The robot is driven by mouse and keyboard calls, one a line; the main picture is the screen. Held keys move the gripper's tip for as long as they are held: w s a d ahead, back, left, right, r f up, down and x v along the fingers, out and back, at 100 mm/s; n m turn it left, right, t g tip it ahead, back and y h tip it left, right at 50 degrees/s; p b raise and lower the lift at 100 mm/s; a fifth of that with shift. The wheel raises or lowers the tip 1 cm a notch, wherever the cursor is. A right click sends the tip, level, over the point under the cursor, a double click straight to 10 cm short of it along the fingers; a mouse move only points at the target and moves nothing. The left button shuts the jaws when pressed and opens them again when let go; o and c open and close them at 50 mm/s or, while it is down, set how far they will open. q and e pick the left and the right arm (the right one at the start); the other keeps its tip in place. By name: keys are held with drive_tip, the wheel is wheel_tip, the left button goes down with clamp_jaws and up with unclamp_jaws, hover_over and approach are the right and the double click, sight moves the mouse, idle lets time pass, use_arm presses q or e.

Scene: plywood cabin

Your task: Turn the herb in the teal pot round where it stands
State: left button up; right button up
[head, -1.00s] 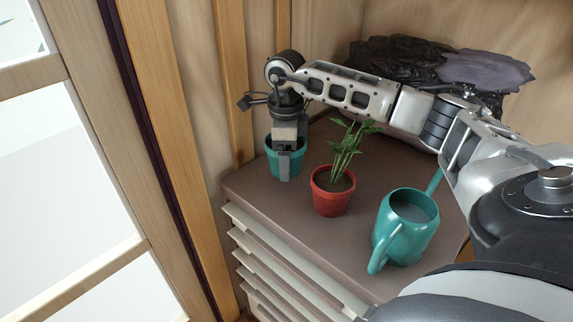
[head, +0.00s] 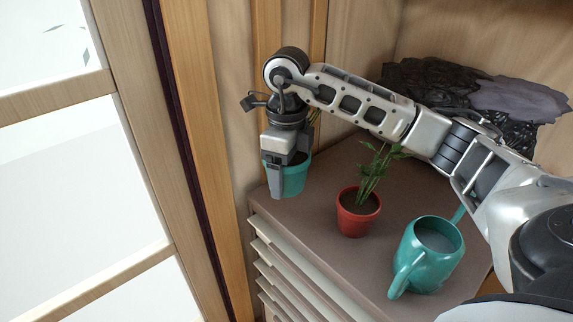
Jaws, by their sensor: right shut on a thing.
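The teal pot (head: 294,181) stands at the far left corner of the brown cabinet top (head: 318,212). My right gripper (head: 275,188) comes down over it from above and is shut on the pot's near left side. The gripper and wrist hide most of the herb; only a few bits of green show behind the wrist. The pot looks upright. My left gripper is not in view.
A red pot (head: 357,213) with a leafy plant (head: 374,172) stands right of the teal pot. A teal watering can (head: 427,256) stands nearer, at the right. Dark crumpled bags (head: 430,85) lie at the back. A wooden-framed window (head: 75,190) is at the left.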

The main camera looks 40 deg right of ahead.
drive_tip(key=d+f+m, duration=0.1)
drive_tip(key=d+f, duration=0.1)
drive_tip(key=d, duration=0.1)
drive_tip(key=w+d+f+m+p, duration=0.1)
drive_tip(key=d+f, duration=0.1)
drive_tip(key=d, duration=0.1)
drive_tip(key=w+d+f+m+p, duration=0.1)
drive_tip(key=d+f+m, duration=0.1)
drive_tip(key=d, duration=0.1)
drive_tip(key=shift+d+f, duration=0.1)
drive_tip(key=shift+f, duration=0.15)
drive_tip(key=shift+f+b, duration=0.6)
drive_tip(key=shift+f, duration=0.5)
drive_tip(key=shift+f+b, duration=0.4)
drive_tip(key=shift+b, duration=0.15)
use_arm(q)
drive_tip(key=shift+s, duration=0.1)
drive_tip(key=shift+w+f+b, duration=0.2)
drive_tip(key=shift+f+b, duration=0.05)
drive_tip(key=shift+b, duration=0.05)
use_arm(e)
drive_tip(key=shift+f, duration=0.45)
drive_tip(key=o, duration=1.2)
